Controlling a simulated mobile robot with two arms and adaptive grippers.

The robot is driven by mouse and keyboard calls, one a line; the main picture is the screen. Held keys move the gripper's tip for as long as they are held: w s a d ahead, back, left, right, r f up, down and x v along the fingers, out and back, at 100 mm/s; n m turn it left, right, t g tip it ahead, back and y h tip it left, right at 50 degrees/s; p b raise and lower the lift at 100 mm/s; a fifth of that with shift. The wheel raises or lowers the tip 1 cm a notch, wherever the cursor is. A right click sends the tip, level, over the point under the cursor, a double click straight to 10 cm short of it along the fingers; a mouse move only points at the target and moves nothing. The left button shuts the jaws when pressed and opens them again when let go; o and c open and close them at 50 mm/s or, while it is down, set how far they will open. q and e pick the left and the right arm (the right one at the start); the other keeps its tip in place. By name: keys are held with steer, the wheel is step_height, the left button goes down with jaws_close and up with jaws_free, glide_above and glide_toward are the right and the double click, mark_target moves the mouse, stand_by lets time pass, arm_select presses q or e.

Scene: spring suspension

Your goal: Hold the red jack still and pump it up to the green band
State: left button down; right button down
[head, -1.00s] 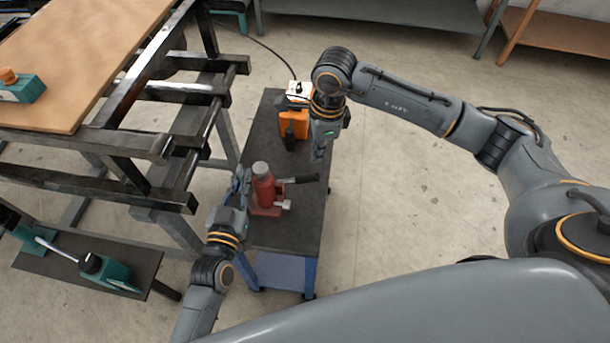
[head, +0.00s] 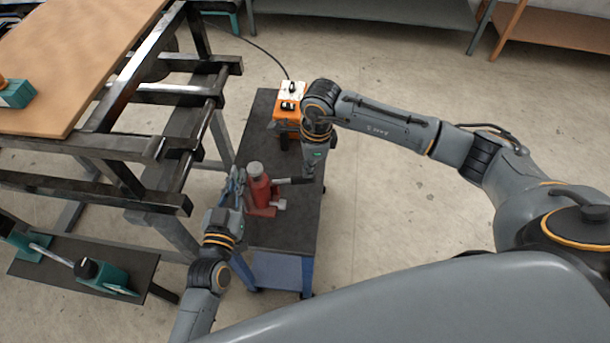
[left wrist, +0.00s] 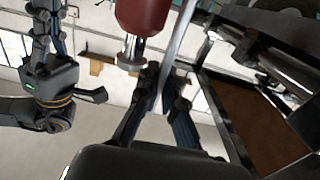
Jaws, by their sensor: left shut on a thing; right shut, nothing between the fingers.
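The red jack (head: 261,193) stands upright on a dark bench top (head: 280,235), with a grey ram cap (head: 255,168) on top and a dark handle (head: 289,181) reaching right. In the left wrist view the jack (left wrist: 142,14) appears at the top edge, beyond the fingers (left wrist: 162,88). My right gripper (head: 308,174) is shut and empty, its tip at the handle's outer end; I cannot tell whether they touch. I cannot make out a green band.
An orange and white box (head: 290,98) with a black cable stands at the bench's far end. A black steel frame with a wooden board (head: 75,60) stands close on the left. A low dark bench with teal tools (head: 110,275) is at lower left. Floor on the right is clear.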

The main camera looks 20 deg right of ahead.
steer(key=shift+f, duration=2.3)
steer(key=shift+a, duration=0.1)
steer(key=d, duration=0.2)
steer(key=d+r, duration=0.1)
steer(key=shift+s+d, duration=0.1)
steer(key=shift+s, duration=0.3)
step_height(320, 180, up, 12)
steer(key=d, duration=0.1)
